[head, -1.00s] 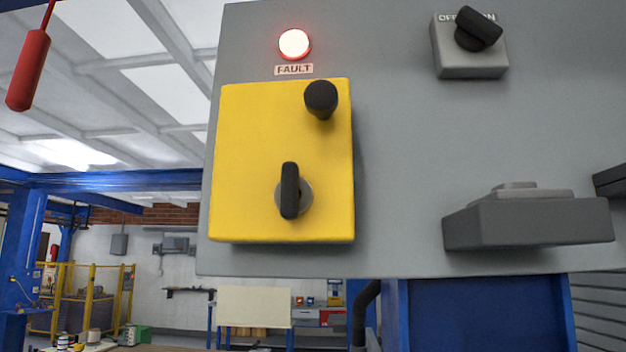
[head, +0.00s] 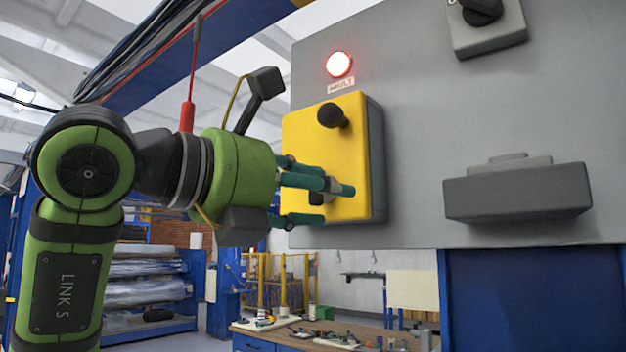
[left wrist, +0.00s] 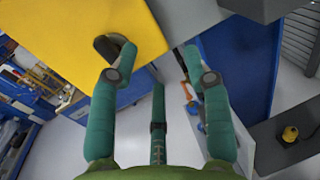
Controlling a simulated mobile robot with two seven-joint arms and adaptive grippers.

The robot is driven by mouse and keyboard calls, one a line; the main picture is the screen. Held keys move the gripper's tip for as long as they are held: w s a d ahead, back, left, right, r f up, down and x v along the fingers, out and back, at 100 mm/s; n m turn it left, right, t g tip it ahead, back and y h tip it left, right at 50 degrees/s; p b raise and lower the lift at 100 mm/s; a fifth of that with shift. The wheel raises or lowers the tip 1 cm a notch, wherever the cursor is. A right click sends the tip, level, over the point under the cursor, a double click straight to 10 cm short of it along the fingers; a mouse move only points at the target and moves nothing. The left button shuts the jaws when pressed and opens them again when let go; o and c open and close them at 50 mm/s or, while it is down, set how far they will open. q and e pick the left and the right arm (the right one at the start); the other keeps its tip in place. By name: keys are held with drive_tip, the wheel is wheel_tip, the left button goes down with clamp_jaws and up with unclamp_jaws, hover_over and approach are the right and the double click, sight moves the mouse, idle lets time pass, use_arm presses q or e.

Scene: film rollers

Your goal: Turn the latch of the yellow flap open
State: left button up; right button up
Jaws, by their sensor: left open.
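The yellow flap (head: 352,160) is shut on the grey panel, with a black knob (head: 333,115) near its top. The black latch (head: 315,199) is low on the flap and mostly hidden by my fingers. In the left wrist view the flap (left wrist: 75,28) fills the upper left, and the latch (left wrist: 106,47) shows beside the tip of the left-hand finger. My left gripper (head: 335,202) is open and empty in front of the flap's lower part. It also shows in the left wrist view (left wrist: 160,62). Whether a finger touches the latch, I cannot tell. My right gripper is not in view.
A red FAULT lamp (head: 339,64) glows above the flap. A grey rotary switch box (head: 487,28) and a grey protruding box (head: 517,192) are on the panel to the right. A red hanging handle (head: 188,116) shows behind my left arm. A cluttered bench (head: 330,335) is below.

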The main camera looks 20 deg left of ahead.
use_arm(q)
drive_tip(key=a+r+n+t+y, duration=0.2)
drive_tip(key=a+y, duration=0.1)
drive_tip(key=a, duration=0.3)
drive_tip(key=d+p+x, duration=0.1)
drive_tip(key=p+x, duration=0.2)
drive_tip(key=x, duration=0.2)
drive_tip(key=shift+d+r, duration=0.2)
drive_tip(key=shift+d, duration=0.1)
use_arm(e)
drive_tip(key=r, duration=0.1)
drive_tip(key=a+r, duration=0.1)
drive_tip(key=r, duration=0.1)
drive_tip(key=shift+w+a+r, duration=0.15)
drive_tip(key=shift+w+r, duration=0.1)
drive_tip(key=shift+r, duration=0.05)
use_arm(q)
drive_tip(key=shift+w, duration=0.1)
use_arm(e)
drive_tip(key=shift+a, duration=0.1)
use_arm(q)
drive_tip(key=shift+w, duration=0.1)
clamp_jaws()
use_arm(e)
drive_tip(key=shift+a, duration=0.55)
